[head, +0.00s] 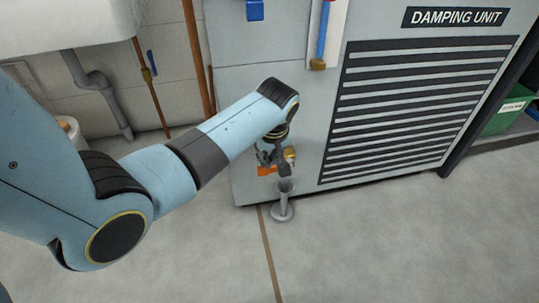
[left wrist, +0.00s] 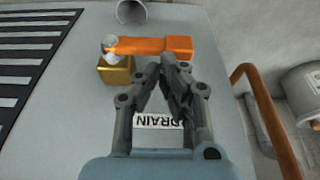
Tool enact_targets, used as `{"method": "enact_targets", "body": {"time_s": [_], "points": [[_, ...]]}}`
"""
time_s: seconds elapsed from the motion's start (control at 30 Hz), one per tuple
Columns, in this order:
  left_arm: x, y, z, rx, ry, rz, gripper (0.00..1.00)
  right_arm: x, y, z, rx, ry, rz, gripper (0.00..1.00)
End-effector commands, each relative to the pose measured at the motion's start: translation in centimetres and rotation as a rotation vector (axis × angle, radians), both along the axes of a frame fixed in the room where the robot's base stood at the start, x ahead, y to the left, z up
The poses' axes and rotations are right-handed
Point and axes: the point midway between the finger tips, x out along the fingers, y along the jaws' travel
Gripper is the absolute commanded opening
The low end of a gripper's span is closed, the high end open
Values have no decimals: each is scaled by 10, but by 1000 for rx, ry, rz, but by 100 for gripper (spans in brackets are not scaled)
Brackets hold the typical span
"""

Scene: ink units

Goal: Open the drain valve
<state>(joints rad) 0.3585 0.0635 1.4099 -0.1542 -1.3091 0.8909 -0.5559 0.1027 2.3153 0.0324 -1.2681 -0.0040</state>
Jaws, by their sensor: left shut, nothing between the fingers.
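The drain valve's orange lever (left wrist: 150,46) lies crosswise in the left wrist view, with a grey round pivot at one end beside a brass body (left wrist: 115,72). In the head view the orange lever (head: 265,171) and brass body (head: 290,156) show low on the damping unit's front, partly hidden by my gripper. My left gripper (left wrist: 172,64) is shut and empty, its tips at the edge of the lever's free end. I cannot tell whether they touch it. It also shows in the head view (head: 281,170). My right gripper is not in view.
A grey drain cup (head: 283,205) stands on the floor below the valve. A label reading DRAIN (left wrist: 158,121) is on the panel (left wrist: 75,130). A copper pipe (left wrist: 270,120) runs beside the unit. The floor in front (head: 390,245) is clear.

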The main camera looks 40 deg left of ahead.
Motion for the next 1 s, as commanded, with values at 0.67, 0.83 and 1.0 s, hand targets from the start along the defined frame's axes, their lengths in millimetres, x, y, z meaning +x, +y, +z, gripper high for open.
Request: {"method": "enact_targets", "body": {"time_s": [0.67, 0.83, 1.0], "points": [[-6, 6, -8, -106, -125, 0, 0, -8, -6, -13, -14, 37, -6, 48], [-10, 9, -17, -189, -221, 2, 0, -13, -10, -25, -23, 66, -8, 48], [-13, 11, -31, -295, -343, 3, 0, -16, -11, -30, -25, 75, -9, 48]]}}
